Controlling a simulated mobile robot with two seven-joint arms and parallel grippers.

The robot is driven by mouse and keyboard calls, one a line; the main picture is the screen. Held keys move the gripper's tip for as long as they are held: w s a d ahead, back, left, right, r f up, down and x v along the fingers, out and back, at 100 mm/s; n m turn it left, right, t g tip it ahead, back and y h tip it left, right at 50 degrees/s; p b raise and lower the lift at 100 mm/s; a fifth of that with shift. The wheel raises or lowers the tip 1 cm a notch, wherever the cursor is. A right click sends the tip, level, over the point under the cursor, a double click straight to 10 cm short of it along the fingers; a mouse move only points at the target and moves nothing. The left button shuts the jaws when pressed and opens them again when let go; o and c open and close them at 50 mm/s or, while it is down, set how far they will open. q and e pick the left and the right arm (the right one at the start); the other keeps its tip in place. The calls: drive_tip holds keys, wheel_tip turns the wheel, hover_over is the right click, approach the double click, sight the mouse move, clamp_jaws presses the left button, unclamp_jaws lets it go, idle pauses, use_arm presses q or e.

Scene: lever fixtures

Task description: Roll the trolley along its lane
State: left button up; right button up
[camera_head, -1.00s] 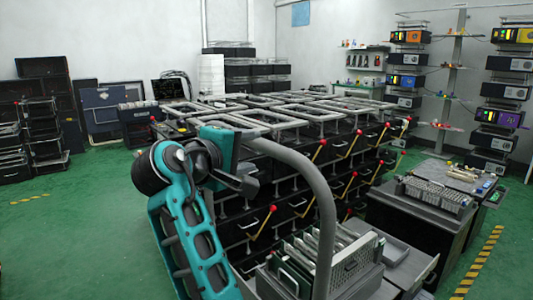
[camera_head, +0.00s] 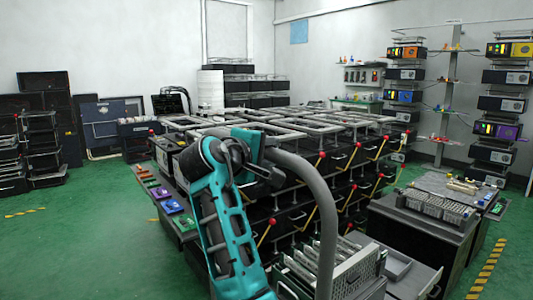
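A large black drawer block (camera_head: 345,180) with red-knobbed yellow levers fills the middle. A dark bench (camera_head: 425,225) with grey trays stands right, and a ledge with coloured blocks (camera_head: 170,206) left. Green floor (camera_head: 75,240) is free at left; yellow-black tape (camera_head: 487,268) marks the right.

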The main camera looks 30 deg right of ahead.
clamp_jaws()
idle(0.4)
